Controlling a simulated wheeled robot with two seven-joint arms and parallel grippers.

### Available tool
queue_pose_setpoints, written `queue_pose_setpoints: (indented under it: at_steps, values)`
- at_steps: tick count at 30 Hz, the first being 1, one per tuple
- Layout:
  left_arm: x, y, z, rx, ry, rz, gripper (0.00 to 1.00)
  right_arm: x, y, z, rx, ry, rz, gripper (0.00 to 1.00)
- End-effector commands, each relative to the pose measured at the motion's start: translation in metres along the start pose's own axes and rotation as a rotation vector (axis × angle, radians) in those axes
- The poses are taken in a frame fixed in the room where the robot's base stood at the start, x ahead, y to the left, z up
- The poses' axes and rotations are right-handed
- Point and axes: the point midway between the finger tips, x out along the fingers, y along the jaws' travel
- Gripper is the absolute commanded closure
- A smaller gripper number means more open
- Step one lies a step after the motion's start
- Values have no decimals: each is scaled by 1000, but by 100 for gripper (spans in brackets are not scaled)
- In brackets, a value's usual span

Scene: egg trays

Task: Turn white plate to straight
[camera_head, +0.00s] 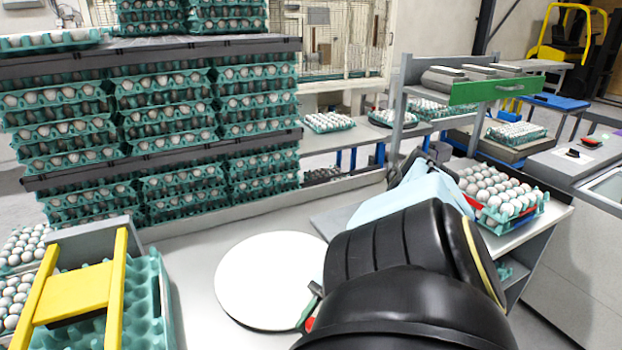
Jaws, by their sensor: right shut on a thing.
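The round white plate (262,280) lies on the light grey work table (195,272), in the middle of the lower picture. My right arm comes in from the lower right and covers much of the space beside the plate. My right gripper (311,311) is mostly hidden behind my black arm link; only a small green and red part shows at the plate's right edge. It is shut on the plate there, though the fingertips are not clearly seen. My left gripper is not in view.
Stacked teal egg trays (160,186) stand behind the table on the left. A yellow-barred frame (78,290) stands over an empty teal tray (150,300) at lower left. A full egg tray (540,208) sits right of my arm. Table between frame and plate is clear.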

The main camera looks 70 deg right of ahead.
Motion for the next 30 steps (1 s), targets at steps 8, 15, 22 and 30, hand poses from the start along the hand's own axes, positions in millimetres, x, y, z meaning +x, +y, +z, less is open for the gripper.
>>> queue_pose_setpoints:
  at_steps: [8, 15, 22, 30]
  values:
    - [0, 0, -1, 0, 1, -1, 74, -1, -2, 2, 4, -6, -4, 50]
    - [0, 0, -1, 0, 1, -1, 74, -1, -1, 1, 2, -4, -1, 49]
    - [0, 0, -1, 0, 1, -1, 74, -18, -1, 2, 3, -8, -1, 49]
    - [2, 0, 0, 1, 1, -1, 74, -79, -1, 2, 3, -11, 0, 49]
